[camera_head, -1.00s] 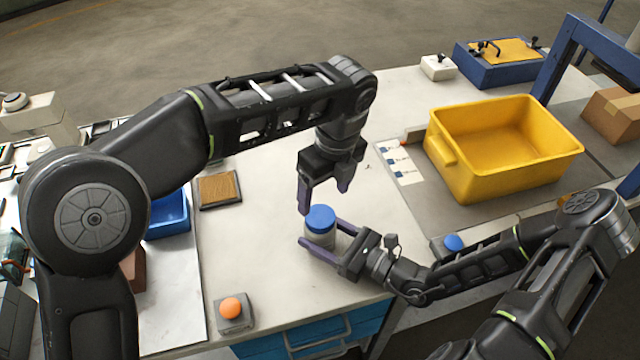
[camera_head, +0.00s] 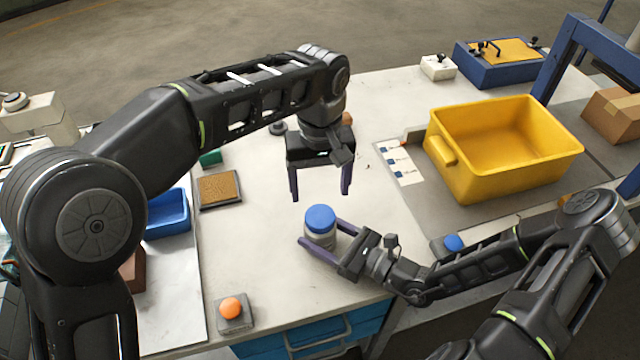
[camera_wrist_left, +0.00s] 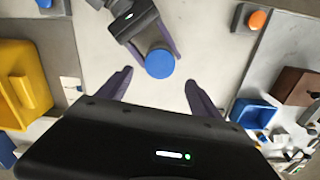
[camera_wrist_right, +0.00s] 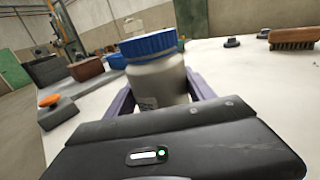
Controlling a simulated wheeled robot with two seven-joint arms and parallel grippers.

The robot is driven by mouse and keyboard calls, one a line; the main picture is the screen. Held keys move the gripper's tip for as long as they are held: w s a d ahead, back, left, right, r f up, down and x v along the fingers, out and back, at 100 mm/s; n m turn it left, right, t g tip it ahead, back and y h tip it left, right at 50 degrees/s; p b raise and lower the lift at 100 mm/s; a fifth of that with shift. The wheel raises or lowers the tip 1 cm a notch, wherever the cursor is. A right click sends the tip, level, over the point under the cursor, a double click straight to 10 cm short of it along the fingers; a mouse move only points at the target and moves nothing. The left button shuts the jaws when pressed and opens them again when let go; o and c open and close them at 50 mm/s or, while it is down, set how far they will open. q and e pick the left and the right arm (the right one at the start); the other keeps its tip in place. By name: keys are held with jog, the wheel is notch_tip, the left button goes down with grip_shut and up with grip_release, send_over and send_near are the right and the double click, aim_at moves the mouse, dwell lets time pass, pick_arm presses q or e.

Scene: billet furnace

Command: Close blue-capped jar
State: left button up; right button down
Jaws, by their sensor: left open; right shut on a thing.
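The jar (camera_head: 320,238) is grey-white with a blue cap (camera_head: 320,218) on its top. It stands upright on the pale table near the front edge. My right gripper (camera_head: 318,246) is shut on the jar's body from the right, with a purple finger on each side. The right wrist view shows the jar body (camera_wrist_right: 158,82) between the fingers and the blue cap (camera_wrist_right: 150,43) above them. My left gripper (camera_head: 320,196) is open and empty, fingers pointing down, above and behind the jar. In the left wrist view the cap (camera_wrist_left: 160,63) lies beyond the open fingertips.
A yellow bin (camera_head: 505,150) stands to the right on the table. An orange button (camera_head: 231,308) is at the front left, and a blue button (camera_head: 453,243) is at the right.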

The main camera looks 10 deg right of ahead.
aim_at(320, 216)
pick_arm(q)
jog(key=shift+n, duration=0.8)
jog(key=shift+f, duration=0.1)
jog(key=shift+f, duration=3.9)
